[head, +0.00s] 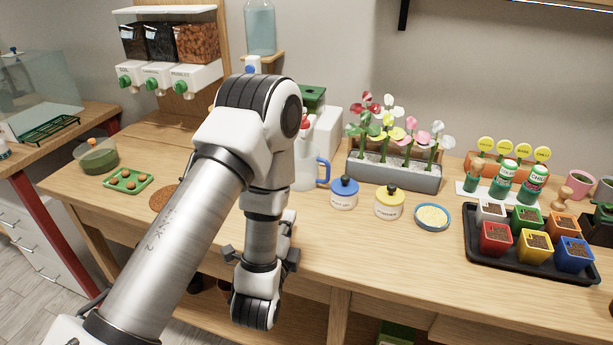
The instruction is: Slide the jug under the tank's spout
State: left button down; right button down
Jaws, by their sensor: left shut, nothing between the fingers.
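The jug (306,172), pale with a blue handle on its right side, stands on the wooden bench. My left arm hides its left part. The tank (260,27) is a clear, bluish vessel on a small wooden shelf at the back wall. Its blue and white spout (252,66) shows just above my arm's elbow. The bench area below the spout is hidden by my arm. My left gripper (288,257) is shut and empty, near the bench's front edge, in front of the jug and apart from it. Its fingertips are mostly hidden behind my wrist. My right gripper is not in view.
A blue-lidded jar (343,196), a yellow-lidded jar (389,204) and a shallow dish (432,217) stand right of the jug. A flower planter (394,174) is behind them. A brown round mat (162,198) lies left of my arm. The bench front is mostly clear.

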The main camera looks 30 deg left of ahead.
aim_at(305, 177)
pick_arm(q)
jog(key=shift+w+a+r, duration=0.1)
jog(key=shift+w+r, duration=0.2)
jog(key=p+x, duration=0.2)
jog(key=x, duration=1)
jog(key=shift+w+f, duration=0.15)
jog(key=shift+w, duration=0.05)
jog(key=x, duration=0.3)
jog(key=shift+w+a, duration=0.15)
jog(key=shift+w, duration=0.15)
